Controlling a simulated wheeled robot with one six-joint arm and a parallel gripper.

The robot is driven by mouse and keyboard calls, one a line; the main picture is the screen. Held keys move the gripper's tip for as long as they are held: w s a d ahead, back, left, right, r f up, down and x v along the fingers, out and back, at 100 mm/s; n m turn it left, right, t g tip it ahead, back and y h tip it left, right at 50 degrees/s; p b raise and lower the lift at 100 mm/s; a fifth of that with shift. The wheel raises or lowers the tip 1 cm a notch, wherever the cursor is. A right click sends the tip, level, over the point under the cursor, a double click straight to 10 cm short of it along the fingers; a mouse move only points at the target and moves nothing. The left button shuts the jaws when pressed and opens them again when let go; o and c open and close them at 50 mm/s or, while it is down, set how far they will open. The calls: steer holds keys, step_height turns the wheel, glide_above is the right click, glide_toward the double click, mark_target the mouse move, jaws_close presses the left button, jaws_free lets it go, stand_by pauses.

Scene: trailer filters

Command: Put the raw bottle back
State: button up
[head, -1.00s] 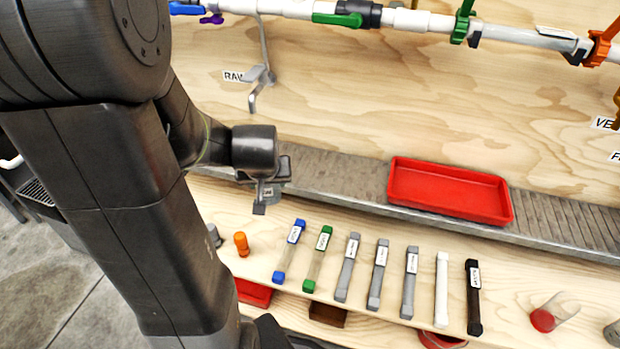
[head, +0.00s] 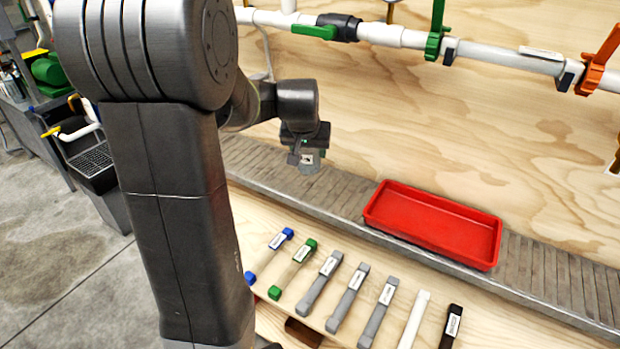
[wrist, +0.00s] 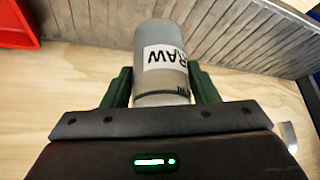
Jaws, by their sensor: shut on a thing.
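The raw bottle (wrist: 160,58) is a grey cylinder with a white label reading RAW. In the wrist view my gripper (wrist: 162,88) is shut on it, with one green finger on each side. In the head view my gripper (head: 304,155) is in front of the grey slatted ledge, left of the red tray. The bottle (head: 309,163) shows there only as a small grey piece with a pale label below the gripper. How high it is above the wooden bench is hard to tell.
A red tray (head: 432,224) sits on the slatted ledge (head: 262,165). A row of capped tubes, including a blue one (head: 281,239) and a green one (head: 293,268), lies on the bench in front. White piping with a green valve handle (head: 314,30) runs along the wooden back wall.

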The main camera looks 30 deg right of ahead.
mark_target(308, 169)
steer(key=shift+f+b, duration=0.8)
steer(key=shift+f, duration=2.35)
steer(key=shift+f, duration=0.2)
steer(key=o, duration=1.2)
steer(key=shift+r, duration=0.25)
steer(key=p+v, duration=0.3)
steer(key=v, duration=0.9)
steer(key=shift+f, duration=0.15)
